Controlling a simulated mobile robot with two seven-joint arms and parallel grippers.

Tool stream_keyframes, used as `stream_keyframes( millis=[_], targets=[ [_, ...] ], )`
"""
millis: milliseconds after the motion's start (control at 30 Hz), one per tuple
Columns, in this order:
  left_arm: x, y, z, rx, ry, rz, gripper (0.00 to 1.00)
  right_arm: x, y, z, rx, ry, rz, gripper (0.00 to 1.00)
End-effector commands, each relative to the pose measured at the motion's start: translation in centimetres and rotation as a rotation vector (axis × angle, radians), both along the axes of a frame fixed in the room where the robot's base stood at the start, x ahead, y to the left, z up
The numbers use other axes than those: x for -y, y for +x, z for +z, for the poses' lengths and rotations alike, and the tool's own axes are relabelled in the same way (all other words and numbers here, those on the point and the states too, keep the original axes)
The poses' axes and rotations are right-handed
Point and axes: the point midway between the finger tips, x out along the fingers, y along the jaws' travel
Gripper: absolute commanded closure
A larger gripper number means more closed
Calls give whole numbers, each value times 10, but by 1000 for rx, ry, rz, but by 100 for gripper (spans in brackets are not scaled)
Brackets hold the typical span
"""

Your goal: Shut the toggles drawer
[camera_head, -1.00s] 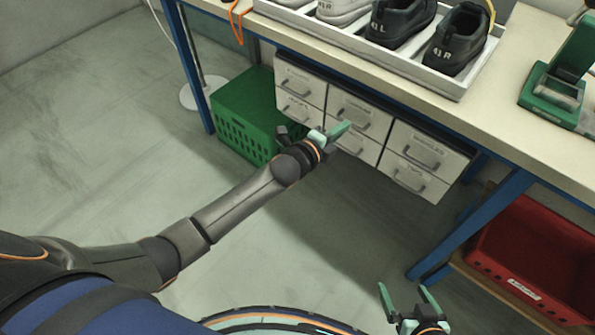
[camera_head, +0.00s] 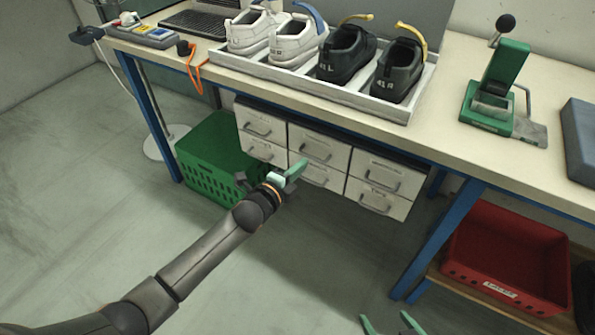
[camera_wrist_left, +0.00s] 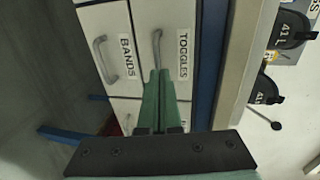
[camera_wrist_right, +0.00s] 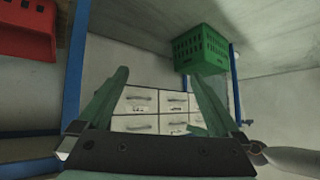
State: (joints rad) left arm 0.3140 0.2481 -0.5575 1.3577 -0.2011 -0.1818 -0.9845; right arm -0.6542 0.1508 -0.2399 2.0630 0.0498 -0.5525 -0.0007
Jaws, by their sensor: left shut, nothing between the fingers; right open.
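The toggles drawer (camera_wrist_left: 173,25) has a white front with a TOGGLES label and a grey handle. It appears to be the upper middle drawer (camera_head: 318,147) in the head view and looks about level with its neighbours; a small gap cannot be ruled out. My left gripper (camera_head: 301,165) is shut and empty in front of the middle column. In the left wrist view its fingertips (camera_wrist_left: 159,73) overlap the drawer front by the handle; contact is unclear. My right gripper (camera_head: 386,318) is open and empty, low at the bottom edge, away from the drawers.
The bands drawer (camera_wrist_left: 107,25) is beneath the toggles drawer. A green crate (camera_head: 205,178) stands left of the drawers, a red bin (camera_head: 500,285) right, beyond a blue bench leg (camera_head: 440,240). A shoe tray (camera_head: 400,112) sits on the bench above. The floor in front is clear.

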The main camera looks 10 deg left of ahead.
Motion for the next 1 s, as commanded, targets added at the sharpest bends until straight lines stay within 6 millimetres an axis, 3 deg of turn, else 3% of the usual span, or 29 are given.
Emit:
stream_keyframes(
  millis=[67,300,500,1000],
  targets=[
    [-5,-3,4,-2,3,0,100,-2,0,7,-2,4,0,1],
    [-23,-53,13,-5,4,-1,100,-5,0,13,-12,9,-2,1],
    [-34,-81,18,-5,4,-1,100,-6,2,18,-6,13,-3,1],
    [-38,-98,17,-27,-30,11,100,-5,0,15,-14,8,1,1]
  ],
)
